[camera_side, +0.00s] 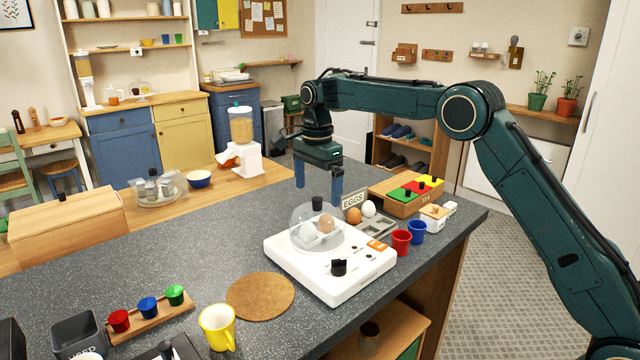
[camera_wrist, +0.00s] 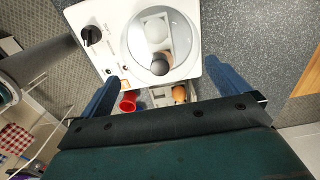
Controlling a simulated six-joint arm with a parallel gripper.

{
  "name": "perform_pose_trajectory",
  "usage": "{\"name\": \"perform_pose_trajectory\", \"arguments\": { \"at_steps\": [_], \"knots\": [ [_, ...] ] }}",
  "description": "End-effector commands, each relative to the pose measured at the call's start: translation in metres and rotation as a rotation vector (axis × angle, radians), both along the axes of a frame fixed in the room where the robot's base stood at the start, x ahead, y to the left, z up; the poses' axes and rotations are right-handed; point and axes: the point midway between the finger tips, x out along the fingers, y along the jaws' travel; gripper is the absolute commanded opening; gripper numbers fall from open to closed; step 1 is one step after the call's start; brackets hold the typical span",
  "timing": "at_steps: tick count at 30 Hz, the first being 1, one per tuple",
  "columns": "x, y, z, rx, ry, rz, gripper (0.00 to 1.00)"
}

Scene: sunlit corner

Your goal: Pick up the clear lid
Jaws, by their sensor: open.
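The clear lid (camera_side: 301,220) is a transparent dome with a black knob (camera_side: 317,203). It sits on a white egg cooker (camera_side: 333,281) on the dark counter, with a white and a brown egg under it.
An egg tray (camera_side: 378,228) holding a brown and a white egg stands behind the cooker. Red (camera_side: 401,242) and blue (camera_side: 417,231) cups stand to its right. A cork mat (camera_side: 260,296) and yellow mug (camera_side: 218,327) are in front.

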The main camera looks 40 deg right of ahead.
Motion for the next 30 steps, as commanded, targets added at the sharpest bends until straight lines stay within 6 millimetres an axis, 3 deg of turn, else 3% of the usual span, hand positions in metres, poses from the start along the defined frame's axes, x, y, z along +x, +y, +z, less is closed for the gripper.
{"name": "perform_pose_trajectory", "arguments": {
  "at_steps": [9,26,30],
  "knots": [
    [-0.001,0.000,-0.034,-0.001,0.001,0.001,1.00],
    [0.000,0.000,-0.037,-0.001,0.000,0.001,1.00],
    [0.000,0.000,-0.038,-0.001,0.000,0.000,0.76]
  ]
}}
